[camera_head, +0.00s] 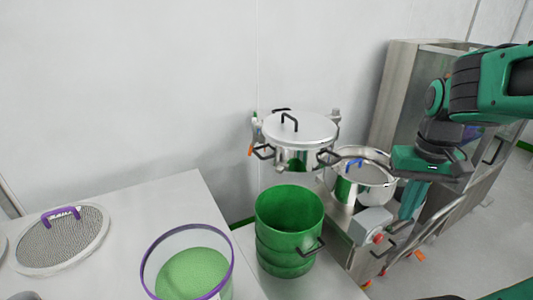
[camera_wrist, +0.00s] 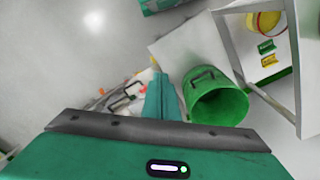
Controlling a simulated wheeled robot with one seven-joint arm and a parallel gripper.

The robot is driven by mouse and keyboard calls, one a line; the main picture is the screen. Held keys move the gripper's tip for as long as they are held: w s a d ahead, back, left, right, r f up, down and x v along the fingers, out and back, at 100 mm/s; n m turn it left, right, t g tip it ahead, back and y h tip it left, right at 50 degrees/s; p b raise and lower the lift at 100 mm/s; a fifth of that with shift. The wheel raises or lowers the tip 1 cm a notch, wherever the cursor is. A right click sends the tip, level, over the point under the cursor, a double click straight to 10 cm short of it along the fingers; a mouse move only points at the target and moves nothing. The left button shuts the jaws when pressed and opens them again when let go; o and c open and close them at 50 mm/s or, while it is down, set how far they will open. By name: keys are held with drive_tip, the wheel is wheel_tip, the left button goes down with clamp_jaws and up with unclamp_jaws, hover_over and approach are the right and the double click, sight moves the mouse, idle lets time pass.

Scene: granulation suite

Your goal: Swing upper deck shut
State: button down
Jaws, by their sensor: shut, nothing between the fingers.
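The upper deck (camera_head: 297,135) looks to be the round steel vessel with a flat lid and black handles. It is swung out to the left, above and behind a green drum (camera_head: 290,215). The lower deck (camera_head: 365,185), an open steel pan with a blue handle inside, stands uncovered to its right. My gripper (camera_head: 408,214) points down just right of the lower deck, its green fingers together and empty. The closed fingers also show in the wrist view (camera_wrist: 163,78). Whether they touch anything is unclear. The upper deck cannot be made out in the wrist view.
A grey control box (camera_head: 373,222) with a red button sits in front of the lower deck. A steel cabinet (camera_head: 400,85) stands behind. At left, a table (camera_head: 125,225) bears a mesh screen (camera_head: 62,238) and a clear tub of green granules (camera_head: 193,275). Floor at right is clear.

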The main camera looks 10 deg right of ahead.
drive_tip(key=w+a+r+n, duration=0.2)
drive_tip(key=w+r+n, duration=0.1)
drive_tip(key=w, duration=1.1)
drive_tip(key=n+t+y, duration=0.1)
drive_tip(key=n+t, duration=0.2)
drive_tip(key=n, duration=0.2)
approach(266, 150)
drive_tip(key=s+a+r, duration=0.1)
drive_tip(key=s+r, duration=0.2)
drive_tip(key=s, duration=0.2)
drive_tip(key=x, duration=1)
drive_tip(key=shift+a, duration=0.15)
drive_tip(key=shift+a, duration=0.1)
